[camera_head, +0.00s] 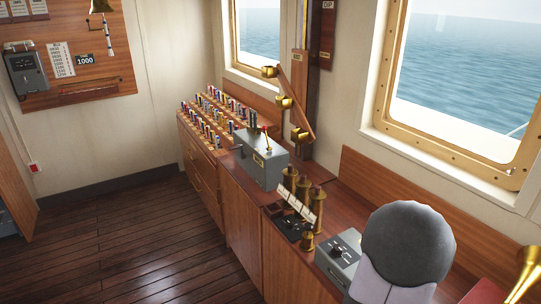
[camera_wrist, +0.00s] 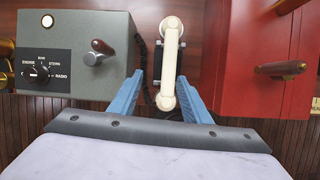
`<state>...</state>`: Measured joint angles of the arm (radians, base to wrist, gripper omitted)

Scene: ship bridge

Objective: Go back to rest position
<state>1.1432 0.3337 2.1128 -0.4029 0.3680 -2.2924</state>
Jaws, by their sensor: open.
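My gripper (camera_wrist: 161,82) shows in the wrist view with its two blue fingers spread apart. A cream telephone handset (camera_wrist: 170,60) lies lengthwise beyond and between the fingers, with a dark coiled cord beside it. I cannot tell whether the fingers touch it; they are not closed on it. In the head view my own rounded grey arm part covers the lower right counter, and the fingers and handset are hidden.
A grey box with a selector knob (camera_wrist: 75,55) stands left of the handset, and a red box (camera_wrist: 262,65) stands right. Brass cylinders (camera_head: 303,195), a grey lever box (camera_head: 262,163) and a rack of rolled flags (camera_head: 215,115) line the counter. The wooden floor (camera_head: 130,250) is clear.

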